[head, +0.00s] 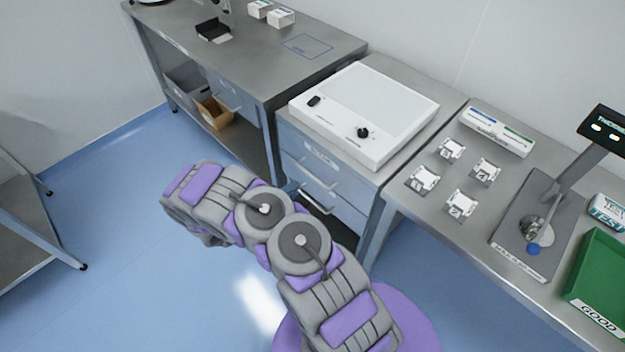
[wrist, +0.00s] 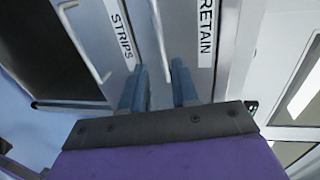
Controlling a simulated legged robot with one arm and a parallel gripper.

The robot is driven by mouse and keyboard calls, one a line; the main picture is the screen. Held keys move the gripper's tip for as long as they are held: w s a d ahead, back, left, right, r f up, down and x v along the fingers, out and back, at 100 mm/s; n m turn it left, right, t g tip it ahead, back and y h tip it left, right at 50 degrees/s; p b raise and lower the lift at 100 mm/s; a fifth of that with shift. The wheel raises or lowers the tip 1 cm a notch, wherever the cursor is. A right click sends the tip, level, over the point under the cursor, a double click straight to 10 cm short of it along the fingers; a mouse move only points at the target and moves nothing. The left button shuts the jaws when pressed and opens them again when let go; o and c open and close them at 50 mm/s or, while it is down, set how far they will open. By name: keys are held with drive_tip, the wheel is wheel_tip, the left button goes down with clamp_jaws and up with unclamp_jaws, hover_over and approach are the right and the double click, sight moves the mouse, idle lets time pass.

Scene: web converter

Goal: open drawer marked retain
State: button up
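The drawer marked RETAIN (wrist: 182,25) shows in the wrist view, with its black-on-white label upright along the right. Its pale bar handle (wrist: 160,38) runs down toward the gap between my fingers. The drawer front looks closed. In the head view it appears to be the upper drawer (head: 306,158) under the white panel; its label is unreadable there. My gripper (wrist: 161,88) has two blue fingers set apart, close to the drawer front around the handle's end. I see no firm contact with the handle. In the head view my arm mostly hides the gripper.
A drawer marked STRIPS (wrist: 105,30), with its own handle (wrist: 85,45), lies beside RETAIN in the wrist view. A white panel (head: 364,112) tops the cabinet. Steel benches stand left (head: 245,60) and right (head: 465,205). Blue floor (head: 120,230) is clear at left.

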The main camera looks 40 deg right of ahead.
sight(313, 177)
drive_tip(key=b+x, duration=0.2)
drive_tip(key=x, duration=0.8)
drive_tip(key=shift+w+d, duration=0.15)
drive_tip(key=shift+c, duration=0.3)
clamp_jaws()
